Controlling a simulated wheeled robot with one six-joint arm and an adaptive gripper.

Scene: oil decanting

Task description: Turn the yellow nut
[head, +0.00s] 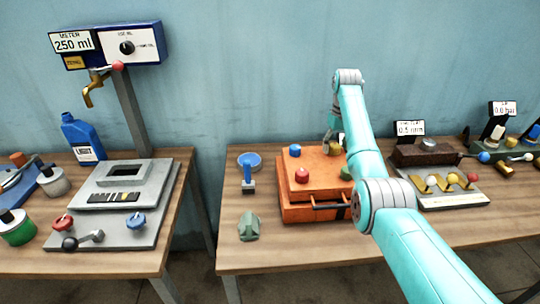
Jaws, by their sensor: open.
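The orange box (312,195) stands on the right-hand table, with coloured nuts on its top: a blue one (295,150) at the back left, a red one (302,174) at the front left and a green one (346,173) at the front right, partly behind my arm. My gripper (332,149) points down over the back right of the box and is open. A small patch of yellow shows at its fingers, likely the yellow nut; most of it is hidden. I cannot tell whether the fingers touch it.
A rack with yellow parts (445,185) stands to the right. A gap separates the left table (110,262), with its blue bottle (82,138).

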